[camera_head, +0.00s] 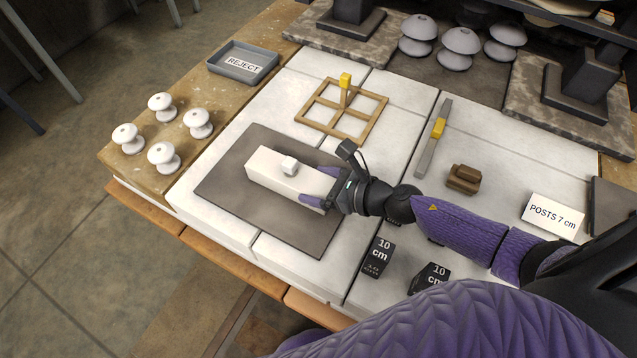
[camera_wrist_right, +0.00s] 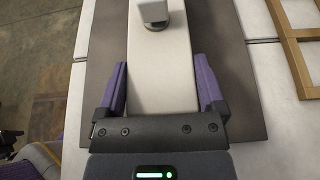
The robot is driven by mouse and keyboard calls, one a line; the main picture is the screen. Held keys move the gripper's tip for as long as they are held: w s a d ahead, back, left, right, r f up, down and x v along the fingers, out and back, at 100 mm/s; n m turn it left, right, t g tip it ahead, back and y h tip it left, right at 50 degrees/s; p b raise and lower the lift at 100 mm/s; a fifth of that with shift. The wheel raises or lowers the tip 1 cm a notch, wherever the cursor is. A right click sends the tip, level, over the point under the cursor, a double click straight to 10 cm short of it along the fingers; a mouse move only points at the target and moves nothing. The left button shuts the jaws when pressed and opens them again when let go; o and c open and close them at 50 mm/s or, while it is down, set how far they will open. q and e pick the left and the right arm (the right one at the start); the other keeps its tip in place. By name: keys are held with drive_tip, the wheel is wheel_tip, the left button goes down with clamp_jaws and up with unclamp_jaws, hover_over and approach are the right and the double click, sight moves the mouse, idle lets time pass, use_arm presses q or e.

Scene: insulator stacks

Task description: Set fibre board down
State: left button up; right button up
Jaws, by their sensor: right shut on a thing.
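A long cream fibre board (camera_head: 265,168) with a small pale knob (camera_head: 290,166) on its top lies over a dark grey mat (camera_head: 230,205). My right gripper (camera_head: 317,187) is shut on the board at its near right end, one purple finger on each side. In the right wrist view the board (camera_wrist_right: 160,75) runs straight away between the fingers of the gripper (camera_wrist_right: 160,95), over the mat (camera_wrist_right: 240,90). I cannot tell whether the board's underside touches the mat. My left gripper is not in view.
A wooden grid frame (camera_head: 372,127) with a yellow-topped post stands behind the mat. Several white insulators (camera_head: 163,155) and a reject tray (camera_head: 243,62) are at the left. Black 10 cm blocks (camera_head: 377,257) stand near my arm, with a brown block (camera_head: 462,180) beyond.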

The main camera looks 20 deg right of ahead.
drive_tip(key=o, duration=1.1)
